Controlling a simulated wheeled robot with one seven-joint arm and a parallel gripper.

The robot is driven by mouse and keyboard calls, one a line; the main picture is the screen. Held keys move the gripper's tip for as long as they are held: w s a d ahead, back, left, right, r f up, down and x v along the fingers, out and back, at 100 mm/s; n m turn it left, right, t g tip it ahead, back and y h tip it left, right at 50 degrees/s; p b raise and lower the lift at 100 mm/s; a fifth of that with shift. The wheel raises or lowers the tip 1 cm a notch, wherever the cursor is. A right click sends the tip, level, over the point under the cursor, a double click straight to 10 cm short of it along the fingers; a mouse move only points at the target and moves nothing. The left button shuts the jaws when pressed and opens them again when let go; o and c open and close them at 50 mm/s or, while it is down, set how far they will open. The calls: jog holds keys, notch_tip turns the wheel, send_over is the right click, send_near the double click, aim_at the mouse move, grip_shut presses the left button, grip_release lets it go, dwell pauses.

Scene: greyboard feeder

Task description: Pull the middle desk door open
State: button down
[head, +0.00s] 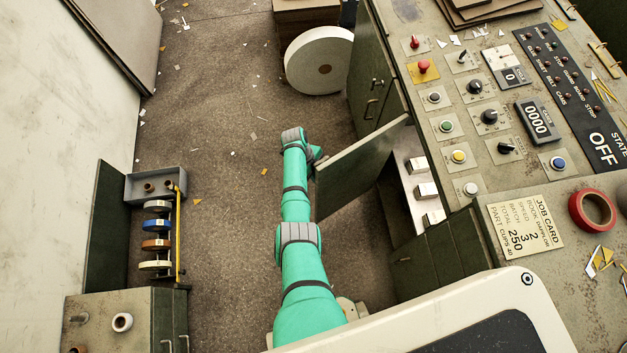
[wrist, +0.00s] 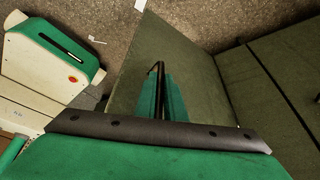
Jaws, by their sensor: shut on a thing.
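The middle desk door (head: 358,168) is a dark green panel standing well open, swung out from the desk into the aisle. The opening behind it shows pale boxes inside. My gripper (head: 316,157) is at the door's outer edge, partly hidden by my arm in the head view. In the wrist view the door (wrist: 190,62) fills the middle, and my gripper's green fingers (wrist: 163,96) are shut on its thin dark handle (wrist: 157,72). The exact grip on the handle is partly hidden by the fingers.
The control desk (head: 465,185) runs along the right. Its far door (head: 368,85) and near door (head: 440,255) are shut. A white roll (head: 320,62) stands at the back. A cabinet with a spool rack (head: 155,187) stands left. The floor (head: 225,150) between is mostly clear, with scraps.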

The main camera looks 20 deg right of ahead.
jog(key=c, duration=2)
grip_release()
jog(key=shift+a, duration=0.1)
jog(key=shift+o, duration=0.8)
jog(key=shift+d, duration=0.2)
jog(key=shift+s+d, duration=0.25)
jog(key=shift+d, duration=0.05)
jog(key=shift+w+a+r, duration=0.1)
jog(key=shift+a+r, duration=0.05)
jog(key=shift+r, duration=0.1)
jog(key=v, duration=1)
jog(key=shift+d+r, duration=0.15)
jog(key=shift+d, duration=0.05)
